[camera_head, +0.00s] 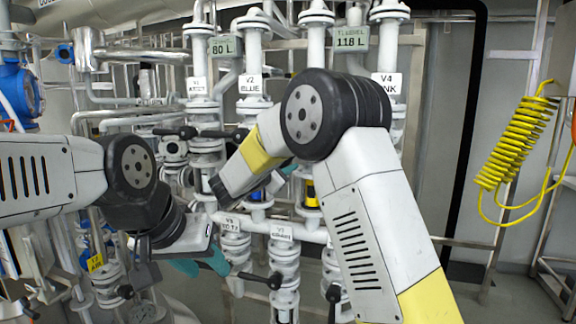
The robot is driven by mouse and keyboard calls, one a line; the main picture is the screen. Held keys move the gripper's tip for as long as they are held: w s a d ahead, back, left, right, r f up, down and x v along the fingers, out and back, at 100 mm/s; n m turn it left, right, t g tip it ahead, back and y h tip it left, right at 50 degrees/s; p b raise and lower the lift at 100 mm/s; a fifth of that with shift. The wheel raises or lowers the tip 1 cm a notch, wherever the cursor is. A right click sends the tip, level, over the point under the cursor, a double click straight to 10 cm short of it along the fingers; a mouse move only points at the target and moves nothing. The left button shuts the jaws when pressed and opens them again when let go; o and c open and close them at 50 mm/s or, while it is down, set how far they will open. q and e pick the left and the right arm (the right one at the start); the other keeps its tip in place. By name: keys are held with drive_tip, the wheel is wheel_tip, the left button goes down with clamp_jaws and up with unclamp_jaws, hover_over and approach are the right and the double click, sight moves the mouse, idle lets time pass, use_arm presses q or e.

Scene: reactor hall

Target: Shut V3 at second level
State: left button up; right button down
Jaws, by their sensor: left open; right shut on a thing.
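The V3 pipe column (316,45) stands between the V2 and V4 columns. Its label, valve body and handle are hidden behind my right arm's elbow. My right gripper (288,169) is mostly hidden behind my own forearm. A bit of teal finger shows beside the V3 column, at valve height. It is shut, and its grip on the V3 handle is out of sight. My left gripper (201,266) is low at the left, with teal fingers spread apart and empty, near the lower valve labels.
V1 label (196,86), V2 label (250,84) and V4 label (387,83) mark neighbouring columns. Black levers (180,132) stick out at V1 and V2. Lower valves with black-knobbed levers (274,281) crowd the space below. A yellow coiled hose (515,140) hangs at the right.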

drive_tip(key=shift+a, duration=0.1)
idle(0.8)
drive_tip(key=w+a+r+m+g+y, duration=0.1)
drive_tip(key=a+r+m+y, duration=0.1)
drive_tip(key=r+m, duration=0.6)
drive_tip(key=shift+w+a+m+y, duration=0.15)
drive_tip(key=shift+a+m+y, duration=0.2)
drive_tip(key=shift+a, duration=0.55)
drive_tip(key=c, duration=1.3)
unclamp_jaws()
